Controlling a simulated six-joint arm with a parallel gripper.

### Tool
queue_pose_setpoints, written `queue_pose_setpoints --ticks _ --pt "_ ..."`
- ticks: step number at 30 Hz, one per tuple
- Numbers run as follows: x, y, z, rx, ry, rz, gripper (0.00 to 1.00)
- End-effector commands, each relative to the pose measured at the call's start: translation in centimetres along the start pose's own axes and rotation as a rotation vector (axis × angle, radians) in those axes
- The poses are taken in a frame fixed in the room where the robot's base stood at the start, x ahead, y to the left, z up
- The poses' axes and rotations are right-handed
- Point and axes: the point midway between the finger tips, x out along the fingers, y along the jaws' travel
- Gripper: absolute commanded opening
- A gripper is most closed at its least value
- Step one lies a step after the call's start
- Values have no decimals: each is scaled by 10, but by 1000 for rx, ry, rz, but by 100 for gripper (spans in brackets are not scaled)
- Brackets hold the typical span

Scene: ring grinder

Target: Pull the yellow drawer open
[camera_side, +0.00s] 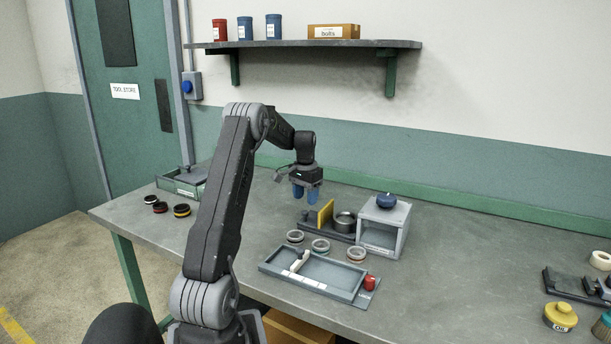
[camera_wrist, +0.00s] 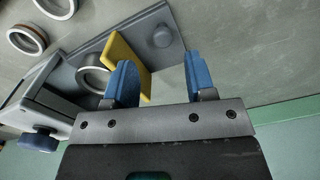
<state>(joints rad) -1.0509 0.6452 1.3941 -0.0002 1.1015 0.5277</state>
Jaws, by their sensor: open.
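A yellow-orange box-like front (camera_side: 295,328) shows under the bench's front edge, partly hidden by my arm and the bench top. It looks like the yellow drawer, but I cannot make out a handle. My gripper (camera_side: 306,190) points down with two blue fingers, open and empty, above the back part of the bench. It is far above and behind the yellow-orange front. In the wrist view, my gripper (camera_wrist: 160,62) has its fingers apart with nothing between them; the drawer does not show there.
An upright yellow plate (camera_side: 325,214) stands on a dark base beside a metal ring (camera_side: 345,222), close to my gripper. A grey box with a blue knob (camera_side: 386,201) stands to the right. Several rings and a shallow tray (camera_side: 345,290) lie in front. The bench's right-middle is clear.

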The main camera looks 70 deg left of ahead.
Motion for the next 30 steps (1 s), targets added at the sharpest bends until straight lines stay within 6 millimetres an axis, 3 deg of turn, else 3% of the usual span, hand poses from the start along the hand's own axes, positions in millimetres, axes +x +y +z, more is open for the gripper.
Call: queue_pose_setpoints --ticks 6,12,18,30 --pt "-51 0 -1 0 4 -2 50" --pt "-79 0 0 0 2 -1 50" --pt "-89 0 0 0 0 0 50" --pt "-89 0 0 0 0 0 50"
